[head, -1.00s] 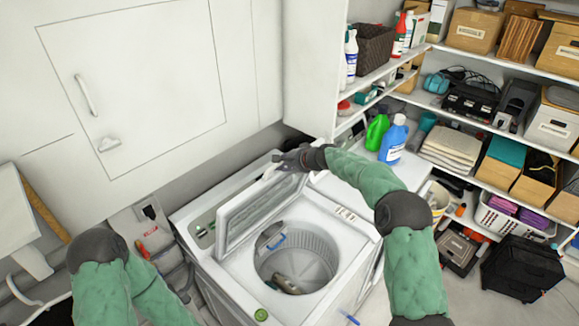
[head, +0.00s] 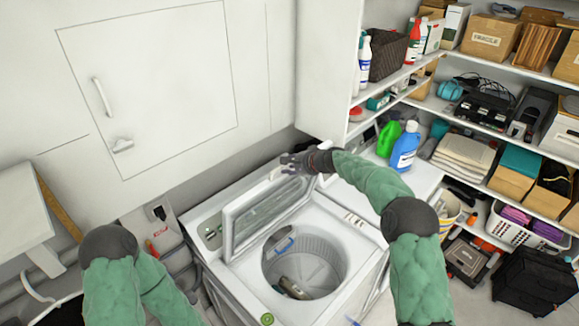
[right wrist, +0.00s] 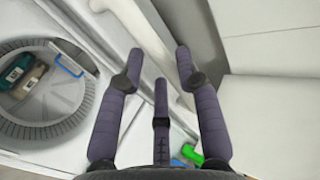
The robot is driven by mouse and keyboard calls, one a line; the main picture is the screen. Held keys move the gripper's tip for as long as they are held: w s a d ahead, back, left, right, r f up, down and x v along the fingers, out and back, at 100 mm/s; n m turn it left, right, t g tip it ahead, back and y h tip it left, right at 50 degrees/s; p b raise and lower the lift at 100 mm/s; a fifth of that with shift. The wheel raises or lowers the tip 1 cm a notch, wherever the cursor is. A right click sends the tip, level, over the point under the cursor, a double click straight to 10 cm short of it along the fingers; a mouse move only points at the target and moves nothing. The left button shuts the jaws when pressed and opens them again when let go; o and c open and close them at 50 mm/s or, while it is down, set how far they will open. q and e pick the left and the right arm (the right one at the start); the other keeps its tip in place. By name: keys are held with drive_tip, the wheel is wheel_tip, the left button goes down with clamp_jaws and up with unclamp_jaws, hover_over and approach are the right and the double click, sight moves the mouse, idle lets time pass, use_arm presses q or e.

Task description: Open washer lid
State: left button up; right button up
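The white top-loading washer (head: 350,232) stands at the bottom centre of the head view. Its framed lid (head: 262,215) is raised, standing up along the back left of the tub opening. Clothes and a blue-edged item lie in the ribbed drum (head: 330,262), which also shows in the right wrist view (right wrist: 45,118). My right gripper (head: 292,161) is at the lid's upper far corner. In the right wrist view its fingers (right wrist: 158,68) are spread, with a pale edge passing behind them; contact is unclear. My left arm is at the lower left; its gripper is out of view.
A white wall cabinet (head: 150,85) is behind the washer. Green (head: 388,138) and blue (head: 405,146) detergent bottles stand on the surface to its right. Loaded shelves (head: 500,120) fill the right side. A black drawer box (head: 535,280) stands on the floor.

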drive_tip(key=v, duration=1.2)
